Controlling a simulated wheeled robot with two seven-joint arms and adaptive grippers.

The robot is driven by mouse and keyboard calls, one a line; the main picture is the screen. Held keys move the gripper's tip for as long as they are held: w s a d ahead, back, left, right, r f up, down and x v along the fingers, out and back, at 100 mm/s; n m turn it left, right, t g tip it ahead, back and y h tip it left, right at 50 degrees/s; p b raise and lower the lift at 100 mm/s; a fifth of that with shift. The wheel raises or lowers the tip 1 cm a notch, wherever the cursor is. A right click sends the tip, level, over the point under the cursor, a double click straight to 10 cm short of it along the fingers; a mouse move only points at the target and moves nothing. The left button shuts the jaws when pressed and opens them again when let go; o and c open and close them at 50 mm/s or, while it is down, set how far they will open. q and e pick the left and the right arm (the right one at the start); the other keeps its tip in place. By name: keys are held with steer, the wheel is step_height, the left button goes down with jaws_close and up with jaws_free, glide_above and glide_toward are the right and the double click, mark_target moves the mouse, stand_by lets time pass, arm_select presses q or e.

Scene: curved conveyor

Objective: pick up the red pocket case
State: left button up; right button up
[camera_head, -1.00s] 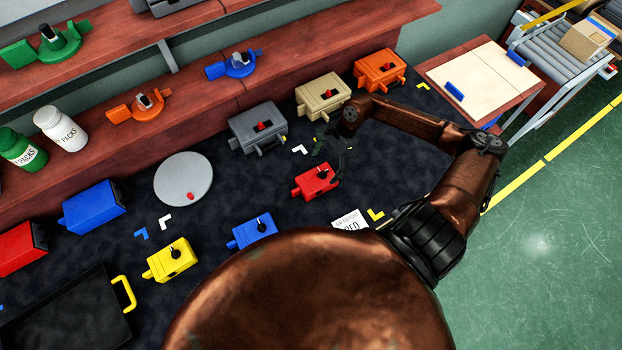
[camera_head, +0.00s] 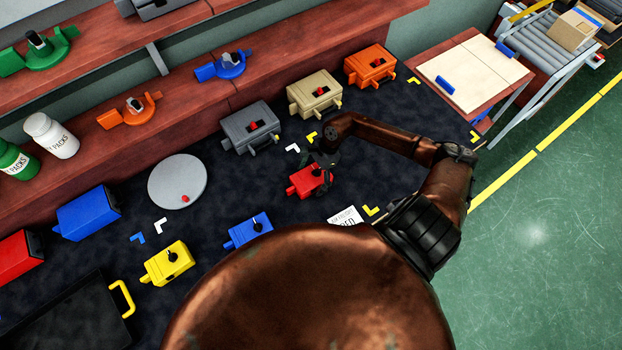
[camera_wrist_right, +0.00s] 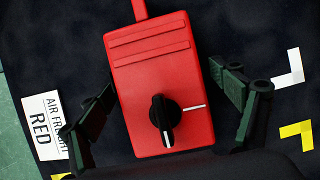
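The red pocket case (camera_head: 305,180) lies on the dark mat in the head view, with a black knob on top. In the right wrist view the red case (camera_wrist_right: 155,75) fills the middle, its black knob toward the bottom and its red stub at the top. My right gripper (camera_head: 325,165) is over the case. My left gripper is not in view.
A card reading AIR FREIGHT RED (camera_wrist_right: 47,125) lies beside the case. A grey case (camera_head: 250,127), beige case (camera_head: 314,95), blue case (camera_head: 248,230) and yellow case (camera_head: 167,262) stand around on the mat. A round grey disc (camera_head: 177,180) lies to the left.

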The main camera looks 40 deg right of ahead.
steer(key=c, duration=1.2)
steer(key=shift+c, duration=0.5)
steer(key=shift+r, duration=0.1)
